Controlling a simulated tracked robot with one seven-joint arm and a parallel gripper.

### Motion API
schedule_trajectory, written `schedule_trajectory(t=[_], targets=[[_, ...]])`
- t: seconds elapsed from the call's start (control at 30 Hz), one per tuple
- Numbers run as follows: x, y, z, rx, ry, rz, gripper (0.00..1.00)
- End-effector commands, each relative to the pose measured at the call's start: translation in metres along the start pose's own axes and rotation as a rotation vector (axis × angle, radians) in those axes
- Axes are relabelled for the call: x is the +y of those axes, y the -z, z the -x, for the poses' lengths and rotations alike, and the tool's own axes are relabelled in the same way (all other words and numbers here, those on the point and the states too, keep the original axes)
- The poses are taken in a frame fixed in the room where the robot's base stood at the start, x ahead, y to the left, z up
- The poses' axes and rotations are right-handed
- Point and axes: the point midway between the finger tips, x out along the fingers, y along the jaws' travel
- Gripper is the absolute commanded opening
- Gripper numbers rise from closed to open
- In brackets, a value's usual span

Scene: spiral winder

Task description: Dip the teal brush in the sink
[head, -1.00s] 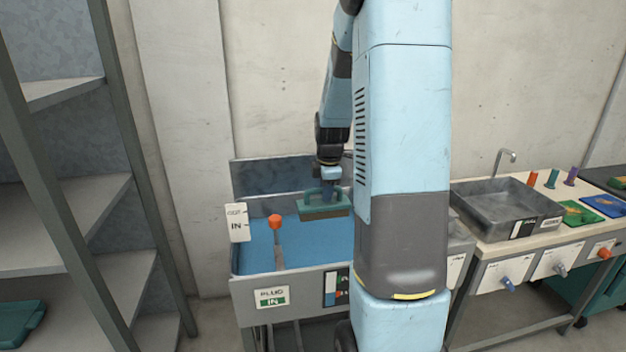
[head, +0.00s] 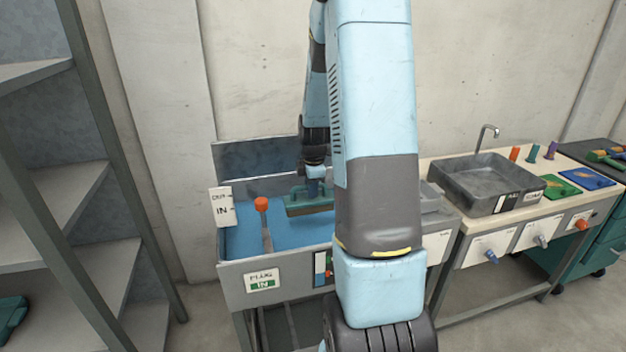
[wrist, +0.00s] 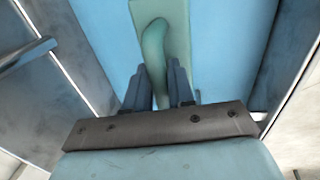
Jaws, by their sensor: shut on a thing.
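The teal brush (head: 309,201) hangs under my gripper (head: 315,182), over the blue-lined sink (head: 240,272) on the left. In the wrist view, my gripper (wrist: 160,88) is shut on the curved handle of the brush (wrist: 154,50), with blue sink interior on both sides of it. The brush looks level and sits below the sink's back rim. I cannot tell whether its bristles touch the blue surface. An orange-topped plug lever (head: 262,206) stands upright in the sink, left of the brush.
A grey metal basin (head: 512,205) with a tap (head: 489,132) stands on the counter to the right. Grey shelving (head: 60,215) fills the left side. My arm hides the sink's right part. The wall (head: 255,70) is close behind the sink.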

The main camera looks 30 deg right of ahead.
Motion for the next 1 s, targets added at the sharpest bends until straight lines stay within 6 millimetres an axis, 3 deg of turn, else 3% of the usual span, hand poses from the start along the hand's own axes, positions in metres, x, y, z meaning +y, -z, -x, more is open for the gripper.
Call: schedule_trajectory(t=[1.0], targets=[[-0.018,-0.001,-0.092,-0.001,0.0,-0.001,0.0]])
